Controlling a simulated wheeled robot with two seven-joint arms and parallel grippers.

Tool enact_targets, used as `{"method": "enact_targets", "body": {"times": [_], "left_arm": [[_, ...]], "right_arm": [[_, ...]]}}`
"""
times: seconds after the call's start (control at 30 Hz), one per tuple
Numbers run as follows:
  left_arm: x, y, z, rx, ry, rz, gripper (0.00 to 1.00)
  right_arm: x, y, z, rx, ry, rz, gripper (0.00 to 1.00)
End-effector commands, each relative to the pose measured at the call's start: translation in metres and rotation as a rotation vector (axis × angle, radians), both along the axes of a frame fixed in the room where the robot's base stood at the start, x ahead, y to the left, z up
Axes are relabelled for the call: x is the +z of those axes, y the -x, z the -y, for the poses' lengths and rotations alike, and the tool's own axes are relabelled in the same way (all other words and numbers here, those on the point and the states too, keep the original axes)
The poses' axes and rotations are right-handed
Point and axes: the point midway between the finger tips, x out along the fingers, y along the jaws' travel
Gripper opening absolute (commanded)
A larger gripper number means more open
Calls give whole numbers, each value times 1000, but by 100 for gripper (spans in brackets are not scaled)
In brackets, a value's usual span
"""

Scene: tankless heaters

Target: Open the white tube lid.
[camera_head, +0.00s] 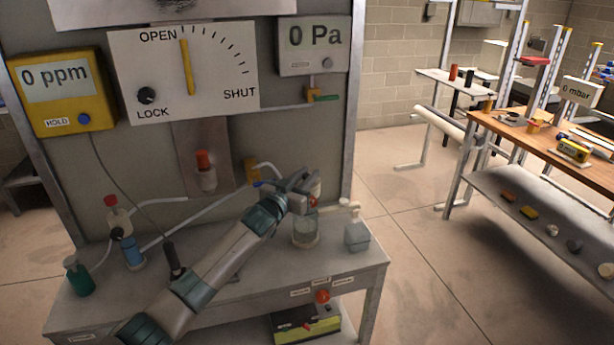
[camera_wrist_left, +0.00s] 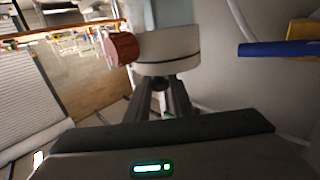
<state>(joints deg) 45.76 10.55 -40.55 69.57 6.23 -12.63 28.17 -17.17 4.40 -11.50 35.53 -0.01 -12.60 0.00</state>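A clear, jar-like vessel (camera_head: 306,236) stands upright on the grey bench in the head view. My left gripper (camera_head: 304,190) is at its top and hides much of that end. In the left wrist view, a wide white cap-like cylinder (camera_wrist_left: 168,45) fills the upper middle, with a red round knob (camera_wrist_left: 122,48) on its left side. My left fingertips (camera_wrist_left: 160,84) reach its lower edge and stand a small gap apart. Whether they touch or grip it cannot be told. My right gripper is in neither view.
A small grey bottle (camera_head: 357,236) stands right of the vessel. A blue cylinder (camera_head: 132,253) and a green bottle (camera_head: 78,277) stand at the bench's left. The panel (camera_head: 187,75) rises behind. A wooden table (camera_head: 540,145) is at the right, with open floor between.

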Motion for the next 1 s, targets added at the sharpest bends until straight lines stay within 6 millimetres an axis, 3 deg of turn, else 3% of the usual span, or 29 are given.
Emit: {"method": "enact_targets", "body": {"times": [0.27, 0.47, 0.8, 1.0], "left_arm": [[2, 0, 0, 0, 4, -12, 0], [9, -3, -2, 1, 18, -61, 0], [24, -12, -4, 1, 76, -238, 0], [28, -21, -8, 2, 122, -379, 0]], "right_arm": [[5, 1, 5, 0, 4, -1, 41], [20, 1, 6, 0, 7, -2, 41], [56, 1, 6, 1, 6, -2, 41], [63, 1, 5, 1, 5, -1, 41]]}}
